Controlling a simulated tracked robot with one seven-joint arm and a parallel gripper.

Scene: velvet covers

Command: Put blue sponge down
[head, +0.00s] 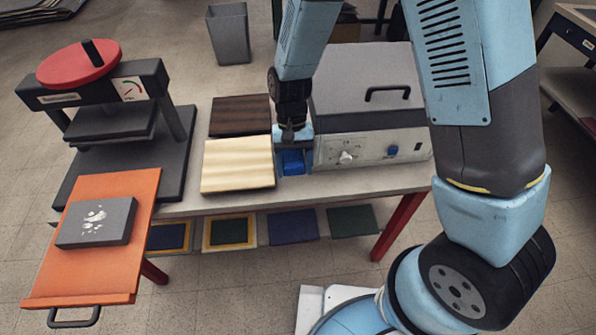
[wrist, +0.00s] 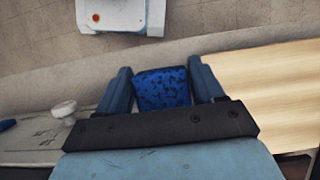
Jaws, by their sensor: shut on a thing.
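The blue sponge (wrist: 162,88) is a dark-speckled blue block between the two fingers of my gripper (wrist: 160,85) in the wrist view. In the head view the sponge (head: 293,162) shows under my gripper (head: 292,155), at the front part of the table (head: 350,182), between the pale wooden board and the grey machine. My gripper is shut on the sponge and points down. I cannot tell whether the sponge touches the table top.
A pale board (head: 238,165) and a dark brown board (head: 240,115) lie to the left. The grey machine (head: 365,95) with knobs stands close on the right. A red-topped press (head: 78,65) and an orange tray (head: 95,255) bearing a grey block (head: 97,222) are farther left.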

